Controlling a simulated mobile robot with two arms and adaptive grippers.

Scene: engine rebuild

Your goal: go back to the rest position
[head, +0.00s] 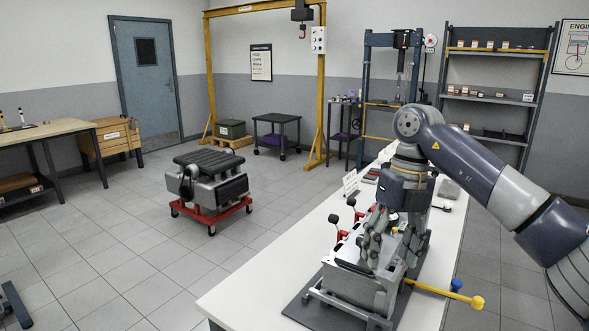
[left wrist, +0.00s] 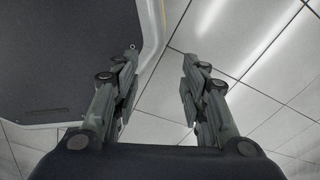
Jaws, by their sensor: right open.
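My right gripper (head: 391,238) is in the head view, pointing down over a grey metal engine part (head: 356,287) on the white table (head: 240,290). Its fingers are apart, and the view does not show clearly whether they touch the part. My left gripper (left wrist: 160,92) shows only in the left wrist view. Its two fingers stand wide apart with nothing between them, against a ceiling and a dark panel.
A yellow-ended rod (head: 445,292) sticks out to the right of the part. Red clamps (head: 341,236) stand beside it. An engine block (head: 208,183) sits on a red dolly (head: 212,220) on the floor. Open floor lies left of the table.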

